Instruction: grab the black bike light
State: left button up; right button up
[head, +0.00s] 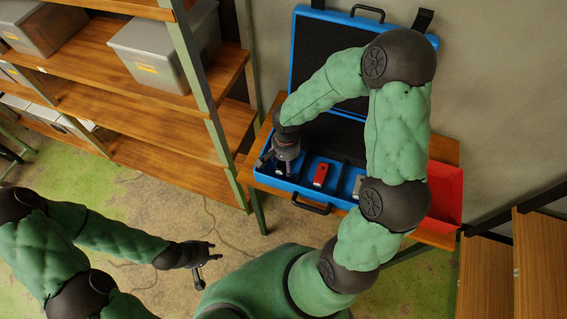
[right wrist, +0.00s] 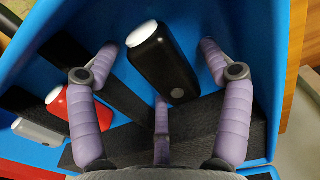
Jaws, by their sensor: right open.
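The black bike light (right wrist: 165,68), with a white lens at one end, lies in the blue case in the right wrist view. My right gripper (right wrist: 148,62) is open above it. Its purple fingers stand to the left and right of the light, with another finger near its lower end. No finger is clearly closed on it. In the head view my right gripper (head: 275,160) reaches into the left part of the open blue case (head: 328,205) and mostly hides the black light. My left gripper (head: 206,256) hangs open and empty over the floor, away from the case.
A red light (head: 320,174) and a grey light (head: 359,186) lie in the case right of my right gripper. Black dividers separate them. A red bin (head: 444,196) stands right of the case on the wooden table. Wooden shelves (head: 160,122) with grey boxes stand at left.

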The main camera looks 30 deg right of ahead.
jog(key=c, duration=1.3)
jog(key=shift+r, duration=0.15)
